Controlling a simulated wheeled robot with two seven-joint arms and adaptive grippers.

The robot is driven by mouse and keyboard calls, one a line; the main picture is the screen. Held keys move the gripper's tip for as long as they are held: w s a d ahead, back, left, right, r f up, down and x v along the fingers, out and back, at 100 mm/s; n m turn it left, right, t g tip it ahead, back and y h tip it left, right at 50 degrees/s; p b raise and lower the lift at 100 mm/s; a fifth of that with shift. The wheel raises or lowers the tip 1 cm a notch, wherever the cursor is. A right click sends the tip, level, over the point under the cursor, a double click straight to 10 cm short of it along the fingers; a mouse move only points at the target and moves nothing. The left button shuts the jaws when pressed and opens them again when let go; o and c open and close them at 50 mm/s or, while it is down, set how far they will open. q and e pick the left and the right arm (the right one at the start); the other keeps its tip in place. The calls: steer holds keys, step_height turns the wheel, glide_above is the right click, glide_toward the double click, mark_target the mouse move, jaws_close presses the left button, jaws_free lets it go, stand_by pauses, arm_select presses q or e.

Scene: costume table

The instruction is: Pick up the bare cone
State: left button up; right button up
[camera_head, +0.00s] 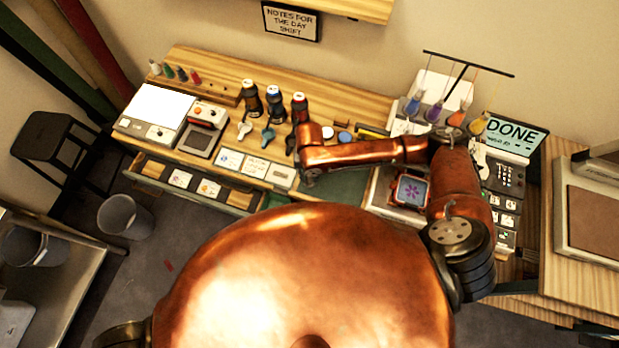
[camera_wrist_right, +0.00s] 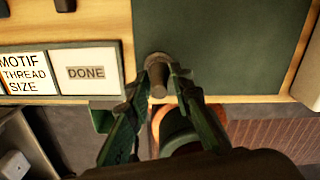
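My right gripper (camera_wrist_right: 164,82) reaches down over the front left corner of the dark green mat (camera_wrist_right: 215,45). A small grey-brown round piece (camera_wrist_right: 158,78), possibly the bare cone, is between its fingertips. The fingers are close on both sides of it; I cannot tell whether they press on it. In the head view my right gripper (camera_head: 310,178) is small and dark, and the piece cannot be made out. Several small thread cones (camera_head: 181,74) stand in a row at the back left; the leftmost looks pale. My left gripper is not in view.
A DONE card (camera_wrist_right: 87,73) lies left of the gripper. Dark bottles (camera_head: 274,103) stand behind it on the wooden table (camera_head: 215,70). Coloured tassel-like pieces (camera_head: 433,113) hang from a rack at the right. An open drawer (camera_head: 190,185) juts out at the front left.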

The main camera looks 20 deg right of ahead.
steer(key=shift+c, duration=1.4)
